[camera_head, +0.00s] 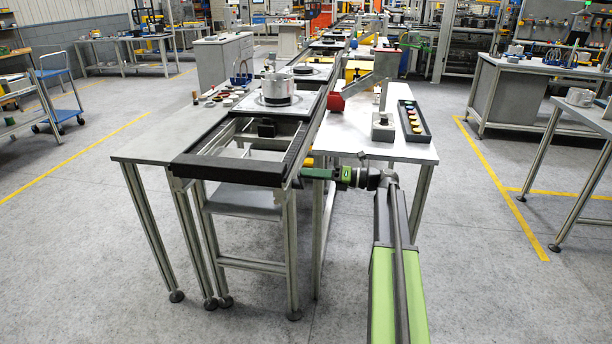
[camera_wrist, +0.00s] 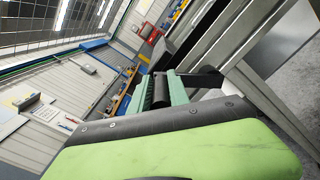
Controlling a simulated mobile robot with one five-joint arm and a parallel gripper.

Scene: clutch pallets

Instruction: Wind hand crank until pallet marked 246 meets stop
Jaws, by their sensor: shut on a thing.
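My gripper (camera_head: 318,173) is at the near end of the conveyor (camera_head: 205,150), on its right side. In the wrist view its green jaws (camera_wrist: 165,92) are shut on a dark cylindrical grip (camera_wrist: 160,90), which looks like the hand crank's handle; a dark arm (camera_wrist: 200,79) lies beside it. In the head view the jaws hide most of the crank. The nearest pallet (camera_head: 301,109) is a light plate on the rails, carrying a silver round housing (camera_head: 277,89). No number is legible on it. A small dark block (camera_head: 266,128) sits between the rails just before this pallet; it may be the stop.
More pallets (camera_head: 311,72) stand farther up the conveyor. The left table (camera_head: 160,145) holds small round parts. The right table (camera_head: 370,145) holds a black tray (camera_head: 413,122) of discs, a grey block (camera_head: 383,127) and a red-ended grey fixture (camera_head: 337,103). The near floor is clear.

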